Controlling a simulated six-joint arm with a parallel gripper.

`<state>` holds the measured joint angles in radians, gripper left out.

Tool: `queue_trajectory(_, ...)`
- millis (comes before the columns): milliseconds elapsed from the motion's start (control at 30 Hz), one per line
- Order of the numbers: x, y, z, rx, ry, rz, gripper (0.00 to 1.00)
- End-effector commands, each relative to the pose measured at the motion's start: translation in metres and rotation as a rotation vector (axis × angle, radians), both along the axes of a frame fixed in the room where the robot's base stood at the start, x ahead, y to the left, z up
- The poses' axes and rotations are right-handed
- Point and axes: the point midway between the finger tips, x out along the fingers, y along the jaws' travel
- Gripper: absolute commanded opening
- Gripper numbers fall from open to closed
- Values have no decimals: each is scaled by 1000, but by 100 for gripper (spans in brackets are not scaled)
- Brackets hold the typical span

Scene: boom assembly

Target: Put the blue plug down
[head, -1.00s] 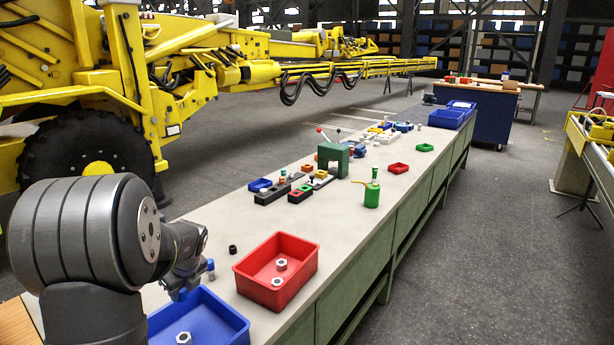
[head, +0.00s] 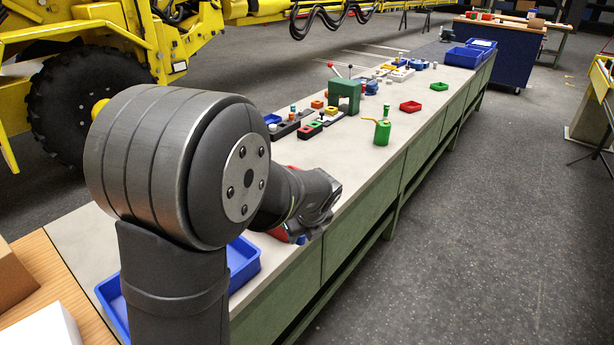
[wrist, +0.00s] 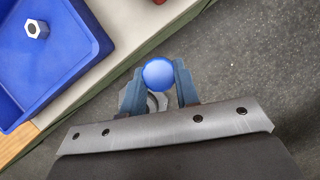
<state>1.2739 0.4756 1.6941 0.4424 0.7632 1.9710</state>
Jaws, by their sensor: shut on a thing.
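The blue plug shows its round blue top (wrist: 158,73) between the fingertips in the wrist view. My gripper (wrist: 157,88) is shut on it. In the wrist view, grey floor lies behind the plug and the fingers, past the bench's edge. The plug's lower part is hidden.
A blue tray (wrist: 88,62) holds a metal nut (wrist: 37,29). A green bottle (head: 382,132) stands farther along the bench. Bare bench top (head: 350,160) lies between.

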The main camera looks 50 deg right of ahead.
Motion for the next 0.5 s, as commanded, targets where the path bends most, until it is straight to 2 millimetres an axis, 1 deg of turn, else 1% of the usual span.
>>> queue_trajectory(67,6,1,-4,2,0,2,7)
queue_trajectory(167,23,3,-14,4,1,6,7)
queue_trajectory(400,78,8,-47,3,1,5,7)
queue_trajectory(500,97,10,-59,2,1,5,7)
